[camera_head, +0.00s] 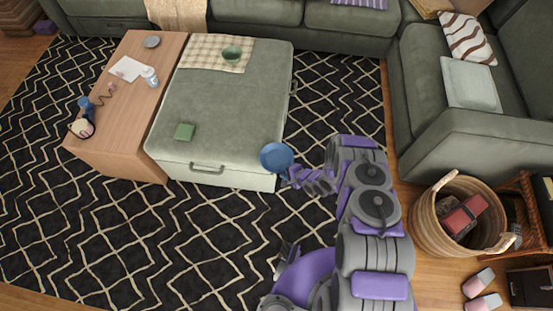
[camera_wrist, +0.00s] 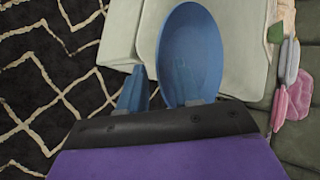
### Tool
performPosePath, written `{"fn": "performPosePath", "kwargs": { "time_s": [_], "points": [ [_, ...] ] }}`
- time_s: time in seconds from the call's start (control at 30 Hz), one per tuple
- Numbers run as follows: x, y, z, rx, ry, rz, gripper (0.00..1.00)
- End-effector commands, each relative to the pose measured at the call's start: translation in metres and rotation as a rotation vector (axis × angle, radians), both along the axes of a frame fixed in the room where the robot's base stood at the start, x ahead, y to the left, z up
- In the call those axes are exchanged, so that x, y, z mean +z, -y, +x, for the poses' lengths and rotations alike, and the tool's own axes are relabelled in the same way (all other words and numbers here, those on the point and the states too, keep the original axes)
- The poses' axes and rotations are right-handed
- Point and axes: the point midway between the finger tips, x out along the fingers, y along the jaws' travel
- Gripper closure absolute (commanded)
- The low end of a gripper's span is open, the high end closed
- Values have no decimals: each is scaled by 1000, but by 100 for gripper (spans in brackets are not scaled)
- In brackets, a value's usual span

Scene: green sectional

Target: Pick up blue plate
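The blue plate (camera_head: 276,157) is at the front right corner of the green ottoman (camera_head: 225,105) in the head view. My gripper (camera_head: 288,177) is at its lower right edge and meets or overlaps it there. In the wrist view the plate (camera_wrist: 190,50) is a long blue oval just ahead of my gripper (camera_wrist: 165,105), its near end at the dark gripper edge.
A green bowl (camera_head: 232,54) on a checked cloth and a small green box (camera_head: 185,131) are on the ottoman. A wooden table (camera_head: 125,120) with small items adjoins its left side. A wicker basket (camera_head: 425,225) and a sofa are right. The patterned rug in front is mostly clear.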

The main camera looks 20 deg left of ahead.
Motion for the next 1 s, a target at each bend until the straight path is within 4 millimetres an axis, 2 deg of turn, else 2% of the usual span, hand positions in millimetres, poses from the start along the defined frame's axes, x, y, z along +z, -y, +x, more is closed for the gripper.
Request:
{"fn": "performPosePath", "kwargs": {
  "time_s": [0.03, 0.33, 0.83, 1.0],
  "points": [
    [0, 0, 0, 0, 0, 0, 72],
    [0, -1, 0, 0, 1, -2, 100],
    [0, -1, 0, 0, 0, -2, 100],
    [6, -1, 1, 0, 1, -2, 100]
  ]
}}
